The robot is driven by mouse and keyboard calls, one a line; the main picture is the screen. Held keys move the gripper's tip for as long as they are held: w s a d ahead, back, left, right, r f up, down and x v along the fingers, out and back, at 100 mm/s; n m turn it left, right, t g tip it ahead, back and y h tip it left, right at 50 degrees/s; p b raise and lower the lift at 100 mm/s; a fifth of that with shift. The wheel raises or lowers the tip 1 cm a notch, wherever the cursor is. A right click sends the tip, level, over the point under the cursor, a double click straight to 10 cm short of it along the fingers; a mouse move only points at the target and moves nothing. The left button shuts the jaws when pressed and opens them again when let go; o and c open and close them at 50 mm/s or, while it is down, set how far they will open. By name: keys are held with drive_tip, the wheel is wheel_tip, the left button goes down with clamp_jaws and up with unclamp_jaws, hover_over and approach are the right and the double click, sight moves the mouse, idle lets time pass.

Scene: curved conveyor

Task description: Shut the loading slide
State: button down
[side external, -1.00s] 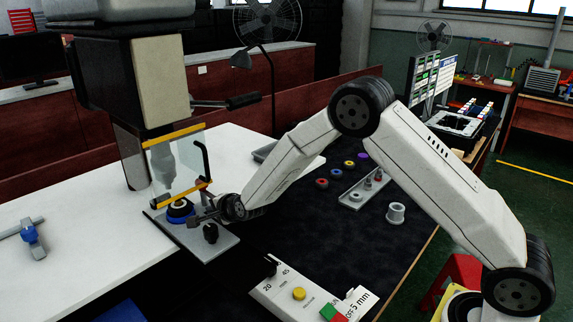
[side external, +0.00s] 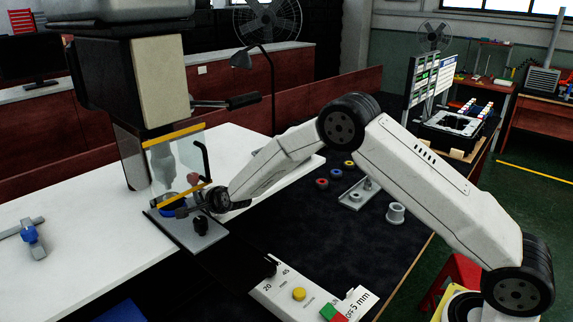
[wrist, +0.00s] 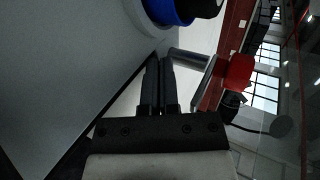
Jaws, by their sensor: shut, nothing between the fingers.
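The loading slide is a grey plate (side external: 198,239) under the press's clear guard (side external: 175,163), partly out toward the front right. It carries a blue ring fixture (side external: 170,211) and a black knob (side external: 200,226) near its front edge. My gripper (side external: 186,210) is shut and empty, low over the slide beside the blue fixture; whether it touches is hard to tell. In the wrist view, my closed fingers (wrist: 160,64) point toward a grey bar (wrist: 188,59), with the blue fixture (wrist: 168,12) just beyond and a large grey surface (wrist: 75,60) at left.
The press body (side external: 160,80) overhangs the slide. A control box with a yellow button (side external: 299,293) lies in front. A grey cup (side external: 396,213) and coloured rings (side external: 322,184) are on the dark mat.

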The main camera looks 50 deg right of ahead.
drive_tip(key=shift+s, duration=0.1)
idle(0.5)
drive_tip(key=shift+s, duration=1.05)
drive_tip(key=v, duration=1.1)
drive_tip(key=shift+s+f, duration=0.2)
drive_tip(key=shift+s, duration=0.2)
drive_tip(key=s+d+n+g, duration=0.2)
drive_tip(key=s+n, duration=0.4)
drive_tip(key=s, duration=0.3)
drive_tip(key=s+d+f+n+g, duration=0.1)
drive_tip(key=s+n+g, duration=0.3)
drive_tip(key=s, duration=0.5)
drive_tip(key=s+d+n+g, duration=0.3)
drive_tip(key=s+n, duration=0.5)
drive_tip(key=s, duration=0.1)
drive_tip(key=shift+d+f, duration=0.2)
drive_tip(key=shift+d, duration=0.05)
